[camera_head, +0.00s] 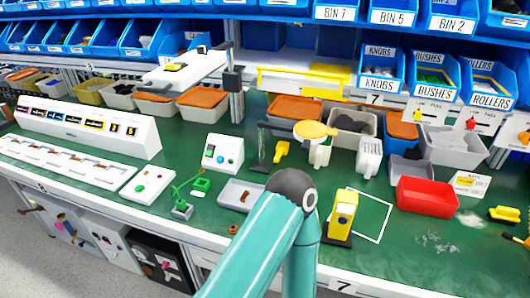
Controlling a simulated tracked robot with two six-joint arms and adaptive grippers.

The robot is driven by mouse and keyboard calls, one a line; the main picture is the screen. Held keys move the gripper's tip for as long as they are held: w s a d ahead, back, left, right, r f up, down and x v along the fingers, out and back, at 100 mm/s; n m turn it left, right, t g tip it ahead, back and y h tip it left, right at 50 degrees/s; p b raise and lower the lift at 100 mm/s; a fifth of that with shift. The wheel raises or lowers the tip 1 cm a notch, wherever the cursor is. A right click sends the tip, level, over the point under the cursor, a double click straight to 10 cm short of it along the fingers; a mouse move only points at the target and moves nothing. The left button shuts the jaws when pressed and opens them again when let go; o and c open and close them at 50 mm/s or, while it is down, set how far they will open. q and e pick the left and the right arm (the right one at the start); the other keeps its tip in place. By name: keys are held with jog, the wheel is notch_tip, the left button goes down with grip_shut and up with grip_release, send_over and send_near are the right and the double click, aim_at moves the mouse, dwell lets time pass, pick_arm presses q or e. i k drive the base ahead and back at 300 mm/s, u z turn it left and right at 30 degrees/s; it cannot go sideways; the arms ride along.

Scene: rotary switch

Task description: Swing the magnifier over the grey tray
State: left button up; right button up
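The magnifier looks to be the round yellow-orange disc (316,129) on a thin arm from a dark upright post (263,147), near the middle of the bench. The disc sits to the right of the post, over a white container. The grey tray (228,190) lies in front of the post and to its left, with a small brown item in it. The disc is not over this tray. A teal arm link of mine with a dark joint rises from the bottom, just right of the tray. Neither gripper shows.
A green jointed stand (182,208) is left of the tray, and a white button box (223,152) behind it. A yellow device (341,215) and a red bin (427,197) stand to the right. Green bench (385,262) is open at front right.

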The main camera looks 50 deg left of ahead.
aim_at(306, 142)
jog(key=u, duration=0.05)
jog(key=k, duration=1.25)
jog(key=u, duration=0.5)
jog(key=i, duration=1)
jog(key=u, duration=0.05)
